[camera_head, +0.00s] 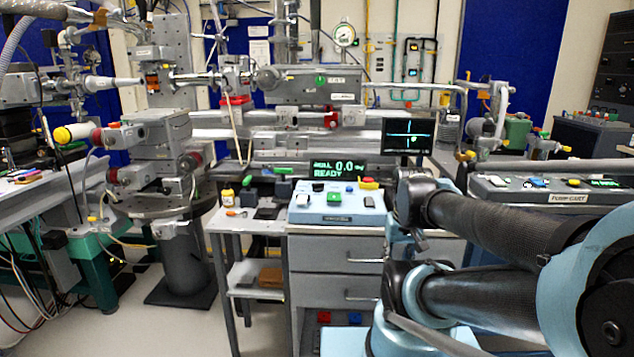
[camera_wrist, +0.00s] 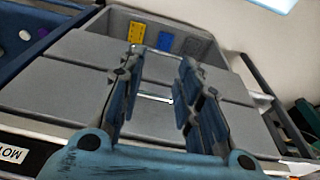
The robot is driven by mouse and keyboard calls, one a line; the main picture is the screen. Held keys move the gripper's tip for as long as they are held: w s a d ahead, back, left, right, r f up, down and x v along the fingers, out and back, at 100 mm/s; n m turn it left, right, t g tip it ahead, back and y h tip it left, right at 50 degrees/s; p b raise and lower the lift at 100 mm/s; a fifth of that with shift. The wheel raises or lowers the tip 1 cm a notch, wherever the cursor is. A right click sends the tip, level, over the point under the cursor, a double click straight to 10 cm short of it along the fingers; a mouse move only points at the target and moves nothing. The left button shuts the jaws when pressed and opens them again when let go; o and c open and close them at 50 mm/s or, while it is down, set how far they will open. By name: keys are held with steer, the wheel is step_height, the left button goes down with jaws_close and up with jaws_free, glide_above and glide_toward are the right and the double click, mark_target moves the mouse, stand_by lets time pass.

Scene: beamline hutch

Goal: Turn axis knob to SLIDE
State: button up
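The light blue control box (camera_head: 335,216) stands on the grey drawer cabinet in the head view, with several coloured buttons and controls on top. A green display behind it reads ROLL 0.0 and READY (camera_head: 338,170). A small dark blue control (camera_head: 349,189) sits near the box's back edge; I cannot tell whether it is the axis knob or where it points. My gripper (camera_wrist: 162,60) is open and empty in the wrist view, its fingers pointing along the grey drawer fronts (camera_wrist: 75,90). The gripper is not seen in the head view.
The red-and-yellow button (camera_head: 368,183) stands on the box's right rear. A monitor (camera_head: 408,136) is behind it. The pump cart (camera_head: 570,197) is at the right, behind my arm. A side table (camera_head: 245,224) adjoins the cabinet. Open floor lies at the lower left.

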step_height(320, 180, up, 2)
step_height(320, 180, up, 26)
steer(key=m+g, duration=0.2)
steer(key=m, duration=1.1)
glide_above(318, 186)
steer(key=f, duration=1.6)
steer(key=shift+w+a+f, duration=0.2)
steer(key=shift+w+f, duration=0.15)
jaws_close()
